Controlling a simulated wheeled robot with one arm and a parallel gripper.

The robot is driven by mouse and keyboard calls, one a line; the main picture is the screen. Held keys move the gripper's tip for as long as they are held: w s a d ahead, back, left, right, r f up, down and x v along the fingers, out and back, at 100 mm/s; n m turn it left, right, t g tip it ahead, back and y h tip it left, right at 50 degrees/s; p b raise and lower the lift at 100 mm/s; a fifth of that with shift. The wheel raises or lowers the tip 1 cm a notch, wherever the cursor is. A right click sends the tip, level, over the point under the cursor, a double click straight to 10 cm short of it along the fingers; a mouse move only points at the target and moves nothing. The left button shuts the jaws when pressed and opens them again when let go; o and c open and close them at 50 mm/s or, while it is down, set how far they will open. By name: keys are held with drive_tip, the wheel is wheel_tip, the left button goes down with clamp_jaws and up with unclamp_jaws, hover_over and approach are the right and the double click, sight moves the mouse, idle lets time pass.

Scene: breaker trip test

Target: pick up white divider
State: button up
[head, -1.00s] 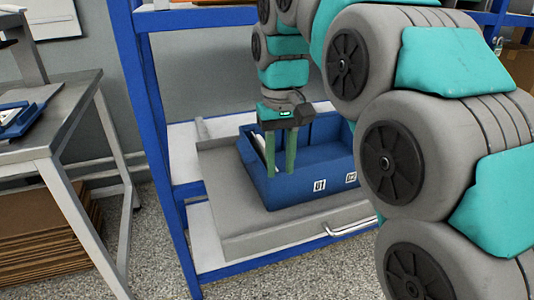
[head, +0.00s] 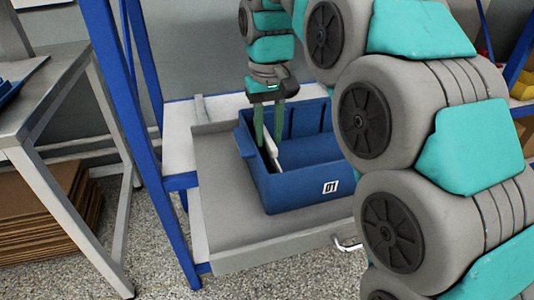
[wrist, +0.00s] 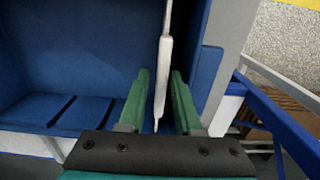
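The white divider (head: 271,150) stands on edge, slightly tilted, in the left part of the blue bin (head: 300,192) labelled 01. In the wrist view the divider (wrist: 162,80) shows as a thin upright edge. My gripper (head: 268,138) points down into the bin from above. In the wrist view my gripper (wrist: 160,98) has its green fingers on either side of the divider, with a gap visible on both sides. The gripper is open and does not appear to touch it. The divider's lower part is hidden by the bin's front wall.
The bin sits on a grey pull-out tray (head: 225,230) in a blue-framed rack (head: 180,181). A grey table (head: 60,110) stands to the left, with stacked cardboard (head: 45,220) below. My arm covers much of the right side.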

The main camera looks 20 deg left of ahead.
sight(266, 156)
drive_tip(key=shift+w+a+f, duration=0.1)
drive_tip(key=shift+a+f, duration=0.05)
drive_tip(key=shift+f, duration=1.5)
drive_tip(key=shift+a+f, duration=0.15)
drive_tip(key=shift+f, duration=1.45)
clamp_jaws()
